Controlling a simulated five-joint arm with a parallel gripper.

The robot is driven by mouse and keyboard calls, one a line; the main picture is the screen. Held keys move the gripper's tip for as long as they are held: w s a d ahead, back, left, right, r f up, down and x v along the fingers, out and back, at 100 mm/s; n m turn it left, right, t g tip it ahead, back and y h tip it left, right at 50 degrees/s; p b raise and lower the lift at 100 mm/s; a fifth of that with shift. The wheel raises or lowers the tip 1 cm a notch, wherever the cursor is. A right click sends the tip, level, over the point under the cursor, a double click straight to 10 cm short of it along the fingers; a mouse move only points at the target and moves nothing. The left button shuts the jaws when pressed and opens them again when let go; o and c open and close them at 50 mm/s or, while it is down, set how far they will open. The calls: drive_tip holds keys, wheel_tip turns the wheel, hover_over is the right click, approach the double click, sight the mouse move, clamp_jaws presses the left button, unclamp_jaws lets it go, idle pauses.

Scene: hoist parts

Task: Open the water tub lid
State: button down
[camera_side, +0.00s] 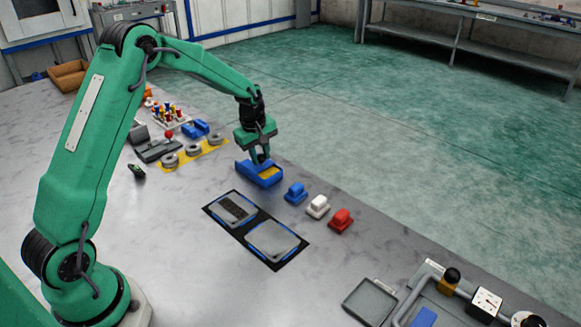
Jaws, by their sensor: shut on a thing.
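Two shallow grey tubs sit side by side on a black mat (218,212) in the middle of the bench. The left tub (235,209) shows a dark, gridded inside. The right tub (274,241) has a flat, plain grey top that looks like a closed lid. No label shows which is the water tub. My gripper (262,158) points down at a blue tray (248,175) with yellow inside, behind the tubs and apart from them. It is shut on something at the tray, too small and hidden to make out.
A grey square pan (370,302) and a gauge fixture (487,302) are at front right. Grey rings on a yellow strip (215,139) lie at left.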

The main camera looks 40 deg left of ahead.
sight(258, 168)
drive_tip(key=shift+s, duration=0.1)
drive_tip(key=c, duration=1.1)
unclamp_jaws()
drive_tip(key=shift+c, duration=0.2)
drive_tip(key=shift+r, duration=0.15)
wheel_tip(258, 168, up, 7)
drive_tip(key=s, duration=0.1)
drive_tip(key=shift+s+d+r, duration=0.15)
drive_tip(key=shift+d+r, duration=0.05)
